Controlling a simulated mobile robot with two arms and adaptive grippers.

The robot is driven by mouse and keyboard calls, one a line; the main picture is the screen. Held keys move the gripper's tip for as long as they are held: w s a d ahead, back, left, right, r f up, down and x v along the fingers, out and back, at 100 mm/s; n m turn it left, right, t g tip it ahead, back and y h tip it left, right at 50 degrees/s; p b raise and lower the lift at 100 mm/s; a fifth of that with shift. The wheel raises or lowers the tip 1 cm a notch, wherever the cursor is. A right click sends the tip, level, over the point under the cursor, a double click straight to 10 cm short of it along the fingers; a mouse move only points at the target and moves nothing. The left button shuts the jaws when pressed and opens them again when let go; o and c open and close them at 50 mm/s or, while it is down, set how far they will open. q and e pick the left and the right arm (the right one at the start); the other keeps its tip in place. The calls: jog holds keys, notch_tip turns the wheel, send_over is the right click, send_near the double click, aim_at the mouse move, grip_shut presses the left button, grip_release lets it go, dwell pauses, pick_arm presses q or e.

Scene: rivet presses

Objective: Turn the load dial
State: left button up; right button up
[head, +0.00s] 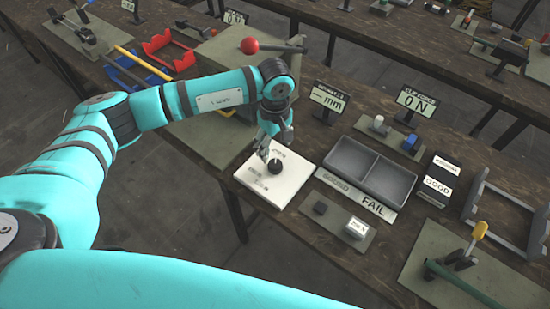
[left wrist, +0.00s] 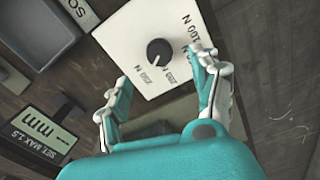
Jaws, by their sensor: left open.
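The load dial is a black round knob (head: 275,166) on a white plate (head: 290,190) at the front edge of the bench. In the left wrist view the knob (left wrist: 160,52) has a pale pointer line, and the white plate (left wrist: 130,22) carries printed marks such as 100 N and 200 N around it. My left gripper (head: 268,152) is just above and behind the knob. In the left wrist view its fingers (left wrist: 160,85) are spread wide, with the knob ahead between them and apart from both. My right gripper is not in view.
A grey two-part tray (head: 368,168) with a FAIL label stands right of the plate. Small displays (head: 329,97) stand behind it. A press with a red ball handle (head: 249,46) is behind my left arm. A strip with small blocks (head: 335,220) lies in front of the tray.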

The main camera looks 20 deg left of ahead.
aim_at(275, 164)
pick_arm(q)
notch_tip(275, 164, down, 9)
jog(key=shift+r+p, duration=0.2)
jog(key=shift+p, duration=0.75)
jog(key=c, duration=1.2)
